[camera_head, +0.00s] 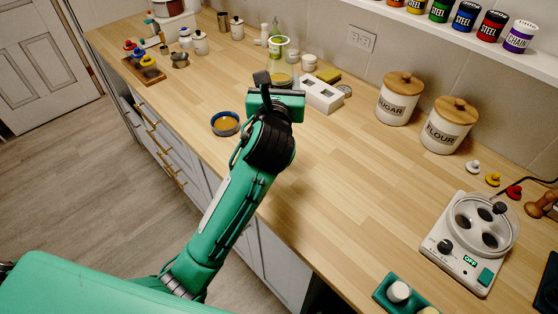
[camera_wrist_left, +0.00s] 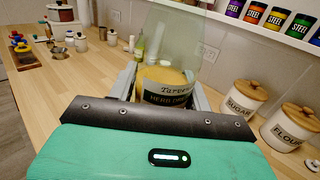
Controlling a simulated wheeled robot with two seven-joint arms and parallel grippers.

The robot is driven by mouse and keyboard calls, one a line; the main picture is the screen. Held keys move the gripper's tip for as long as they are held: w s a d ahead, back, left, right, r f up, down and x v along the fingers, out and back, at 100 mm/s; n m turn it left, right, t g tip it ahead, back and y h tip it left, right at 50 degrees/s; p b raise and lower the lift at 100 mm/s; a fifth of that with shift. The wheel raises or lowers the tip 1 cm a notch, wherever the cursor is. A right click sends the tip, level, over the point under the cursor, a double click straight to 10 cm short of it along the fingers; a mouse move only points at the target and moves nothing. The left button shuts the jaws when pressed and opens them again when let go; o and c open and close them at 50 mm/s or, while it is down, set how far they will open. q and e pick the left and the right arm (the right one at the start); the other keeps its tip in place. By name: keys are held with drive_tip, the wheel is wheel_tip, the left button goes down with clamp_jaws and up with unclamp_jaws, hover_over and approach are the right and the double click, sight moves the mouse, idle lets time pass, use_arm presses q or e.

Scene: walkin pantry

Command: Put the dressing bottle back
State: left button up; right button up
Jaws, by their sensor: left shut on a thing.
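The dressing bottle (camera_wrist_left: 166,85) is clear glass with yellow dressing and a dark label reading "HERB DRE…". It fills the middle of the left wrist view, upright. My left gripper (camera_wrist_left: 163,98) is shut on it, with one grey finger on each side. In the head view my left gripper (camera_head: 277,97) is over the counter, and my wrist hides most of the bottle (camera_head: 280,77). I cannot tell whether the bottle's base touches the counter. My right gripper is out of view.
A white box with square openings (camera_head: 322,94) stands just right of my left gripper. A blue-rimmed bowl (camera_head: 225,124) is to its left. Sugar (camera_head: 398,98) and flour (camera_head: 449,125) canisters stand right. The front middle counter is clear.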

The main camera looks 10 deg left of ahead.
use_arm(q)
wheel_tip(320, 180, down, 19)
drive_tip(key=shift+r+b, duration=0.15)
drive_tip(key=shift+b, duration=0.95)
drive_tip(key=shift+f, duration=0.3)
drive_tip(key=o, duration=1.3)
drive_tip(key=shift+f, duration=0.15)
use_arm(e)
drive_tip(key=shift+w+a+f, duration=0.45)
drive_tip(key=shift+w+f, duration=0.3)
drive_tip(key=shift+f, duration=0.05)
